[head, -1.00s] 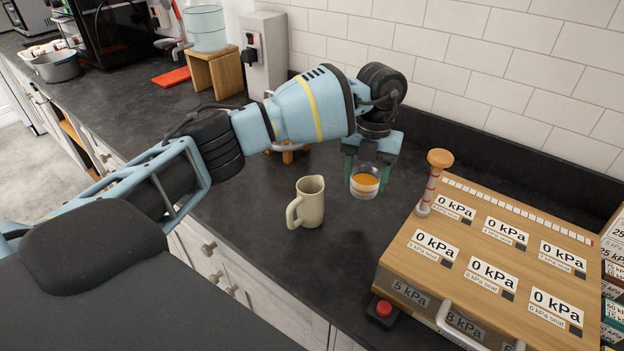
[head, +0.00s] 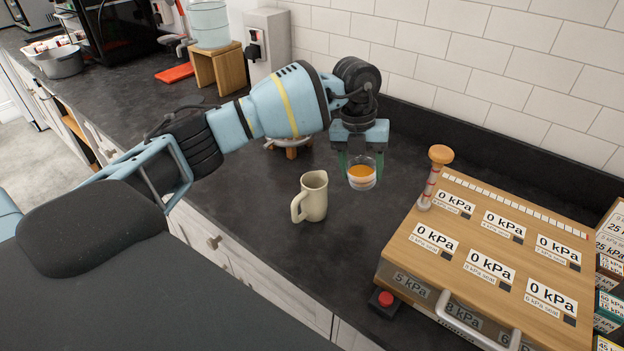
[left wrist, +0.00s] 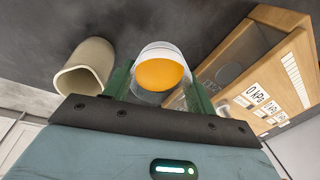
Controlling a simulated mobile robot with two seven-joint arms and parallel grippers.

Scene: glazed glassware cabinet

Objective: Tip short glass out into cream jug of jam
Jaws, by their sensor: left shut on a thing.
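The short glass (head: 362,174) is clear and holds an orange filling. My left gripper (head: 361,166) is shut on it, its green fingers on either side, and holds it roughly upright above the dark worktop. The glass also shows between the fingers in the left wrist view (left wrist: 160,72). The cream jug (head: 314,196) stands upright on the worktop, left of the glass and a little nearer, with its handle to the left. It also shows in the left wrist view (left wrist: 86,68), apart from the glass. The jug's contents are hidden. My right gripper is not in view.
A wooden box with "0 kPa" labels (head: 490,245) stands to the right, with an orange-topped post (head: 432,178) at its corner. A red button (head: 385,300) sits before it. A small wooden stand (head: 290,147) is partly hidden behind my arm. The worktop around the jug is clear.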

